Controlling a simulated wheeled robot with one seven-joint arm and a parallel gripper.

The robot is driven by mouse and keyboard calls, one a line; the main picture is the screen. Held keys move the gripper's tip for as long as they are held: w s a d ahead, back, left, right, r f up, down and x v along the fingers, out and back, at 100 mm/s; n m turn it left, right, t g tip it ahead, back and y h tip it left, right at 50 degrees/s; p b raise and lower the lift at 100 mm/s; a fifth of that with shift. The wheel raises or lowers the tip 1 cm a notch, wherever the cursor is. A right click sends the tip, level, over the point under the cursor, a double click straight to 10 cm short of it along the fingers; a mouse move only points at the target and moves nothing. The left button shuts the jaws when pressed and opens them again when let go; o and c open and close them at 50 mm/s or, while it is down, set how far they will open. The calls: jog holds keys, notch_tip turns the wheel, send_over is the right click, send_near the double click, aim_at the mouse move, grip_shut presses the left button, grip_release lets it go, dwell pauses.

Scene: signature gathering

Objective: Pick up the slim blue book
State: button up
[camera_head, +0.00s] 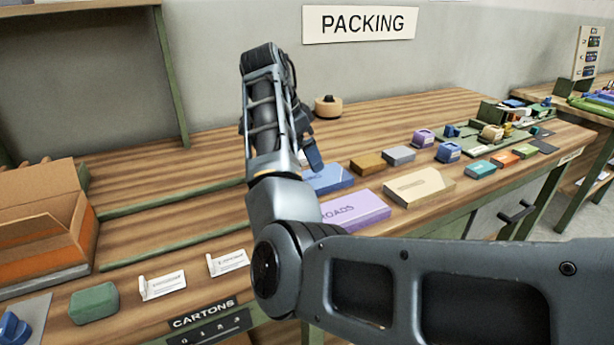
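A slim blue book (332,182) lies flat on the wooden packing table, in the middle of the head view. Its left part is hidden behind my arm. My gripper (313,156) shows partly behind my forearm, just above and behind the blue book in the picture. It points downward. Its fingertips are small and partly covered, so I cannot tell whether it is open or shut, or whether it touches the book.
A purple book (357,209) lettered "ROADS" lies just in front of the blue book, and a cream book (419,187) lies to its right. Brown (367,163) and grey (398,155) blocks sit behind. A tape roll (328,107) stands farther back. An open carton (45,225) is at left.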

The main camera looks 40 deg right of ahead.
aim_at(317, 178)
jog(key=x, duration=0.7)
jog(key=shift+s+a+f+p, duration=0.1)
jog(key=shift+s+f+p, duration=0.1)
jog(key=shift+p, duration=0.2)
jog(key=shift+c, duration=0.4)
jog(key=shift+r, duration=0.1)
jog(key=c, duration=0.8)
